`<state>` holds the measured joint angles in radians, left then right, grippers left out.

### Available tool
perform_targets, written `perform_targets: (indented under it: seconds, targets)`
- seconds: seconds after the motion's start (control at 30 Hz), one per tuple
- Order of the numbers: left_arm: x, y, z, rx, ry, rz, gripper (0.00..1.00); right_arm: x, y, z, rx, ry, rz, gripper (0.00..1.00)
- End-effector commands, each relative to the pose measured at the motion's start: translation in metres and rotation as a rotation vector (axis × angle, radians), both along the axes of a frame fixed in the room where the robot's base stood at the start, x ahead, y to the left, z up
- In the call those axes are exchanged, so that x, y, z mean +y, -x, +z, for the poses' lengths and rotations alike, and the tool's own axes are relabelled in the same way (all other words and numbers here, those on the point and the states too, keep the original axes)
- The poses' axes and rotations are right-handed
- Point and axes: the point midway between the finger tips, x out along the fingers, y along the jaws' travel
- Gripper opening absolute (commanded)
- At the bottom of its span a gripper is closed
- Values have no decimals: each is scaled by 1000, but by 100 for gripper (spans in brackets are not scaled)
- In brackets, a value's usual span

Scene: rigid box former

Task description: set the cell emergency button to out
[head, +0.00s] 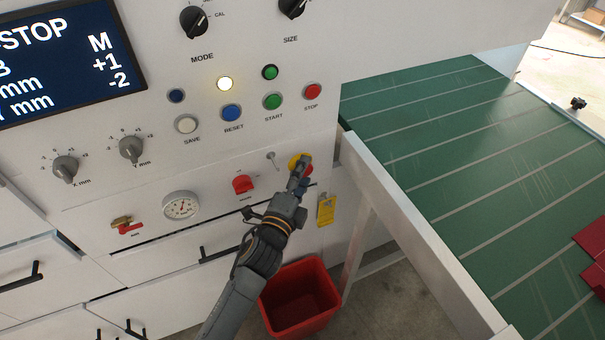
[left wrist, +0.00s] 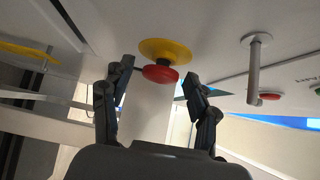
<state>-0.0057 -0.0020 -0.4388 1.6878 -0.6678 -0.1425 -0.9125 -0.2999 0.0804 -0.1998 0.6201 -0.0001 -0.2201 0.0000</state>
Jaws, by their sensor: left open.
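The cell emergency button (left wrist: 160,74) is a red mushroom head on a yellow disc (left wrist: 165,50), seen in the left wrist view. In the head view its red edge (head: 308,170) shows beside my fingers, low on the right of the white panel. My left gripper (left wrist: 158,82) is open, with one finger on each side of the red head; contact cannot be told. In the head view the left gripper (head: 301,168) covers much of the button. Whether the button is in or out cannot be told. My right gripper is not in view.
A small metal lever (head: 271,160) sticks out left of the button, and a red rotary switch (head: 243,184) sits further left. A yellow tag (head: 326,209) hangs below right. A red bin (head: 300,297) stands beneath; a green conveyor (head: 470,160) runs at the right.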

Motion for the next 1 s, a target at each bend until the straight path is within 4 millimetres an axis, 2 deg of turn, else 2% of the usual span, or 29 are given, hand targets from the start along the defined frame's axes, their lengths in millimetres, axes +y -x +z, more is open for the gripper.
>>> perform_targets:
  seconds: [0.2, 0.5, 0.97, 1.0]
  targets:
    - [0, 0, 0, 0, 0, 0, 59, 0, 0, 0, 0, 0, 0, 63]
    - [0, 0, 0, 0, 0, 0, 0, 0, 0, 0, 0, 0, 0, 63]
    - [-4, 8, -1, 1, 1, 0, 0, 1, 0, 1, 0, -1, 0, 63]
    - [-4, 8, -1, 1, 1, 0, 39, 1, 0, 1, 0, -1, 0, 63]
